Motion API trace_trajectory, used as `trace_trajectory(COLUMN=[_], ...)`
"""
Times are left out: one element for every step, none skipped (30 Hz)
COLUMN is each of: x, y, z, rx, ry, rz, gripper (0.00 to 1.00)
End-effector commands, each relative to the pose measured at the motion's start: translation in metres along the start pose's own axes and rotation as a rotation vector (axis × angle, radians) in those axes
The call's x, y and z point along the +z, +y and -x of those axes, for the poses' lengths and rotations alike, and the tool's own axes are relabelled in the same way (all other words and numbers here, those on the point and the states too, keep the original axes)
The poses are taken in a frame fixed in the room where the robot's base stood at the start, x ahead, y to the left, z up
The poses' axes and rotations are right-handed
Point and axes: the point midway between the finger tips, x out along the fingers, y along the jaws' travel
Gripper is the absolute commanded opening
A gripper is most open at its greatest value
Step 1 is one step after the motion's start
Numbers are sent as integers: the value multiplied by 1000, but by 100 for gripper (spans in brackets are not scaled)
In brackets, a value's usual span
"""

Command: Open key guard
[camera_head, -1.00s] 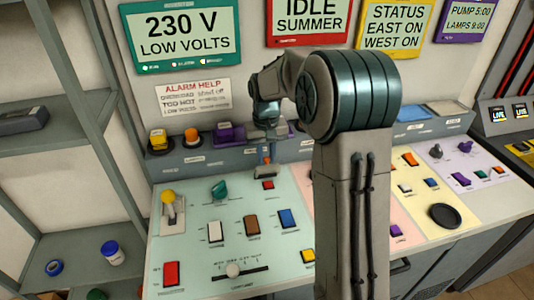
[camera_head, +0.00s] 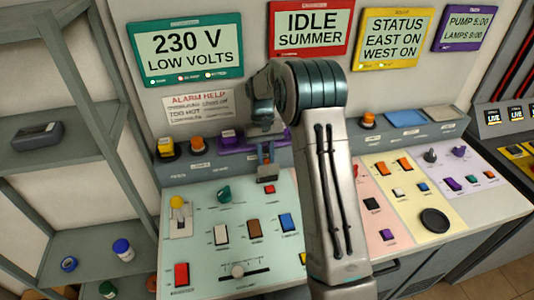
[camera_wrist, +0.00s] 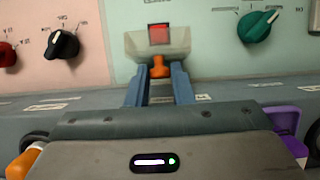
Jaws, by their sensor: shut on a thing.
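The key guard (camera_wrist: 158,46) is a pale see-through cover with an orange tab (camera_wrist: 160,68) on its near side in the wrist view. A red key (camera_wrist: 159,34) shows at the guard. My gripper (camera_wrist: 158,72) is shut on the orange tab, with one blue-grey finger on each side of it. In the head view my gripper (camera_head: 266,164) reaches down to the back of the pale green panel, and the guard (camera_head: 267,177) shows small below it. The red key (camera_head: 270,189) is just in front. I cannot tell how far the guard is tilted.
A teal knob (camera_head: 224,193) is left of the guard. White (camera_head: 221,234), brown (camera_head: 254,229) and blue (camera_head: 288,222) switches stand in front. Yellow (camera_head: 166,147) and orange (camera_head: 197,145) buttons line the raised back ledge. My arm hides part of the panel.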

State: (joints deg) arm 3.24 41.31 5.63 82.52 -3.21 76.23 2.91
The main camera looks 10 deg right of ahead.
Motion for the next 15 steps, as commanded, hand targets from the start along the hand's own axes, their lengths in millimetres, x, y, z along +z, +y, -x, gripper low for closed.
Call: trace_trajectory(x=[0, 0, 0, 0, 0, 0, 0, 0, 0, 0, 0, 0, 0, 0, 0], y=[0, 0, 0, 0, 0, 0, 0, 0, 0, 0, 0, 0, 0, 0, 0], z=[0, 0, 0, 0, 0, 0, 0, 0, 0, 0, 0, 0, 0, 0, 1], rx=[2, 2, 2, 2, 2, 2, 2, 2, 2, 2, 2, 2, 2, 2, 2], ry=[2, 2, 3, 3, 3, 3, 3, 3, 3, 2, 2, 2, 2, 2, 3], rz=[0, 0, 1, 1, 1, 1, 1, 1, 1, 1, 1, 1, 1, 1, 1], gripper=[0, 0, 0, 24, 32, 42, 42, 42, 42, 42, 42, 42, 42, 42, 42])
